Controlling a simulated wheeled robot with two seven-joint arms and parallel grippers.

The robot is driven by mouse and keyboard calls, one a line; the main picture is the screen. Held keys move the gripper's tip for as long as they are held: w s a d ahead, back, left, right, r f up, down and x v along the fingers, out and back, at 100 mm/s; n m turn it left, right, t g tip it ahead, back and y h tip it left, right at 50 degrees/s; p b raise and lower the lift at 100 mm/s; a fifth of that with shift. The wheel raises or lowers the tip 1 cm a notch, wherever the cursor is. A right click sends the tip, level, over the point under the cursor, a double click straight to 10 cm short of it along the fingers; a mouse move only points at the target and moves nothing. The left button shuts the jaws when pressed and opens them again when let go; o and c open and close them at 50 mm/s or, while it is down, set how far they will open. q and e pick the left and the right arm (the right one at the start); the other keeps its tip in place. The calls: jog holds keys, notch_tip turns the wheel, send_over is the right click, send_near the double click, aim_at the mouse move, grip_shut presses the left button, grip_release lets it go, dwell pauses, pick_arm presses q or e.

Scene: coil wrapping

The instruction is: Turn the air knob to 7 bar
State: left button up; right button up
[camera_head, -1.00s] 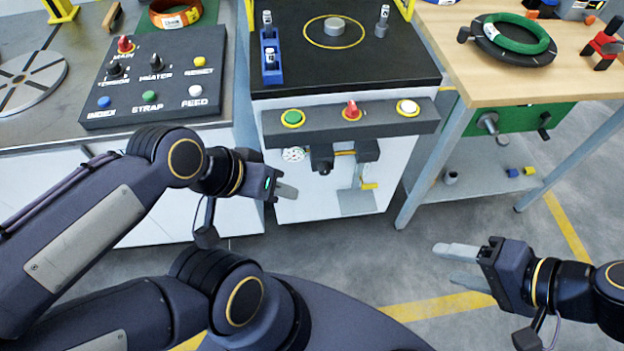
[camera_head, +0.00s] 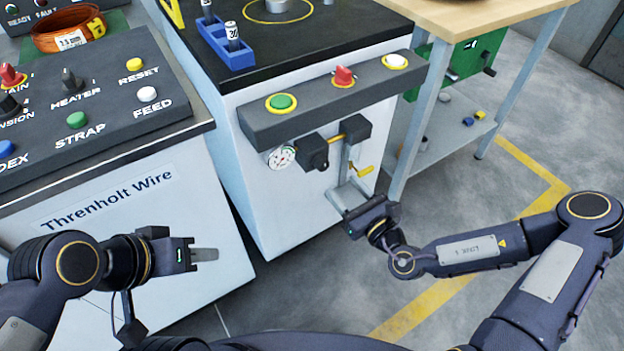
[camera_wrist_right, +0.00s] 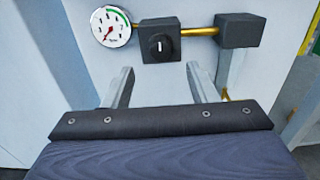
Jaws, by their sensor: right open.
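The air knob (camera_wrist_right: 158,46) is a round black knob with a white mark, standing upright on a dark block. It also shows on the machine front in the head view (camera_head: 316,152). A round white pressure gauge (camera_wrist_right: 111,27) with a green arc and a red needle sits to its left; its exact reading is too small to tell. My right gripper (camera_wrist_right: 158,72) is open and empty; its two fingers point toward the knob from below, one on each side, apart from it. My left gripper (camera_head: 212,254) is in front of the left cabinet, its finger gap not visible.
A brass pipe (camera_wrist_right: 198,31) joins the knob block to a second dark block (camera_wrist_right: 238,30). Above is a button bar with a green button (camera_head: 281,103), a red switch (camera_head: 343,76) and a white button (camera_head: 395,61).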

aim_at(325, 166)
jog(key=b+x, duration=0.2)
jog(key=x, duration=0.5)
jog(key=shift+w+a, duration=0.2)
jog(key=shift+w, duration=0.05)
jog(key=shift+c, duration=0.3)
